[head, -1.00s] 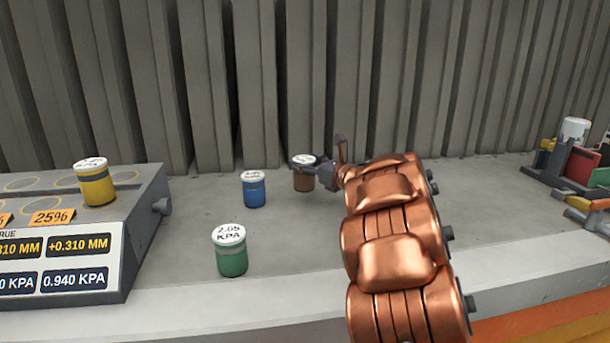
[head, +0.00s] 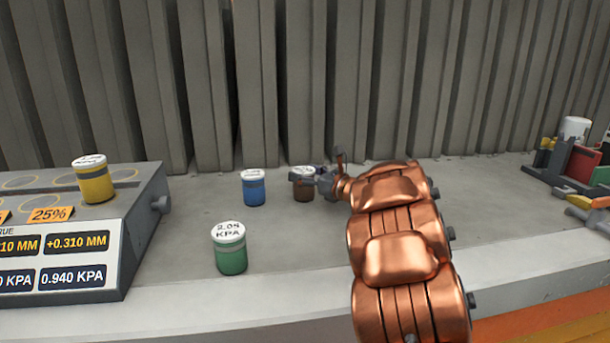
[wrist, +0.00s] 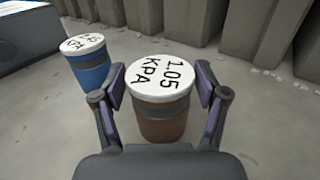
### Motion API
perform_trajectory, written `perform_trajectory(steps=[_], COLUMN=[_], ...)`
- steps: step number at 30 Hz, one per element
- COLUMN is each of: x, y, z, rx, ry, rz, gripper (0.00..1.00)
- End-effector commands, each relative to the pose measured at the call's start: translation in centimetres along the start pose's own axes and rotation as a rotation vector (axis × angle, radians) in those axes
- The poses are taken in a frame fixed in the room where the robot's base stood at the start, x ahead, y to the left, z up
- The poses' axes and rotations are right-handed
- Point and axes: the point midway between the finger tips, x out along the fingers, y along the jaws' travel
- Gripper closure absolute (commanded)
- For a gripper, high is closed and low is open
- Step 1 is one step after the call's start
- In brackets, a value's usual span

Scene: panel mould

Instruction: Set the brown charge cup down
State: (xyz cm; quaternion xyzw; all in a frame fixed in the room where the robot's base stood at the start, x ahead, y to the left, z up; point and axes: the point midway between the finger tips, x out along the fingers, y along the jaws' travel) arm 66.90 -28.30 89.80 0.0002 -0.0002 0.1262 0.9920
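The brown charge cup (head: 303,190) stands upright on the grey bench beside the blue cup, and its white lid faces up. In the wrist view the brown cup (wrist: 161,122) reads 1.05 KPA on its lid. My gripper (head: 318,178) is at the cup's right side in the head view. In the wrist view my gripper (wrist: 160,88) has one finger on each side of the cup, with narrow gaps between the pads and the cup body. It looks open around the cup. The cup's underside is hidden.
A blue cup (head: 254,189) stands close to the left, and a green cup (head: 231,252) nearer the front edge. A grey console (head: 142,235) at left holds a yellow cup (head: 93,182). A ribbed wall (head: 300,80) is behind. Coloured bins (head: 584,165) are far right.

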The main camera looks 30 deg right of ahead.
Motion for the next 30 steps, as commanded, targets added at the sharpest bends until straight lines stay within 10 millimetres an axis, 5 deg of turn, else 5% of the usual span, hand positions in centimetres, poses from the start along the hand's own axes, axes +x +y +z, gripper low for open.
perform_trajectory(steps=[3,17,30], x=[0.0,0.0,-7.9], y=[0.0,0.0,-0.2], z=[0.0,0.6,0.3], rx=[0.000,0.002,-0.001], ry=[0.000,0.000,0.002], rz=[0.000,0.000,-0.005], gripper=[0.12,0.12,0.12])
